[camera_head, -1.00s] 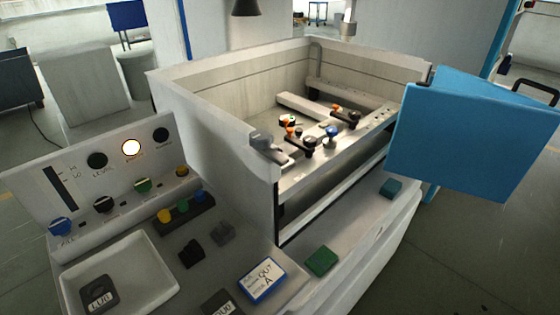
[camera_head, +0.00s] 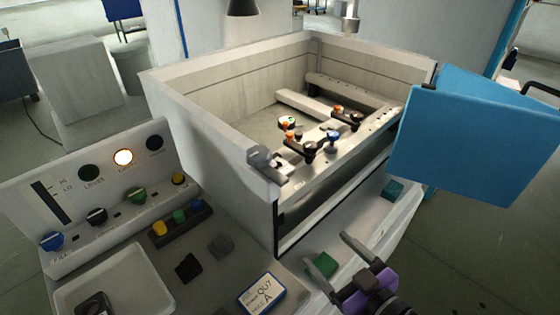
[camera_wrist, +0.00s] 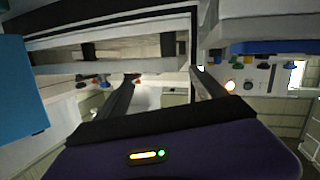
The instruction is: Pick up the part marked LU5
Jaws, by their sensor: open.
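A dark grey part (camera_head: 95,305) lies in the white tray (camera_head: 110,268) at the lower left of the head view. It is cut off by the bottom edge, and its marking cannot be read now; a second earlier its label looked like LU followed by an unclear character. My gripper (camera_head: 329,253) is at the lower right of the head view, over or near a green block (camera_head: 322,264), well to the right of the tray. In the wrist view its two fingers (camera_wrist: 163,76) are spread with nothing between them. I cannot make out the LU5 mark in the wrist view.
A card marked QU7 A (camera_head: 261,294) and dark blocks (camera_head: 188,267) lie on the bench. A control panel (camera_head: 105,200) stands behind the tray. The machine tub (camera_head: 210,125) with clamps fills the middle. A blue door (camera_head: 470,140) stands open at the right.

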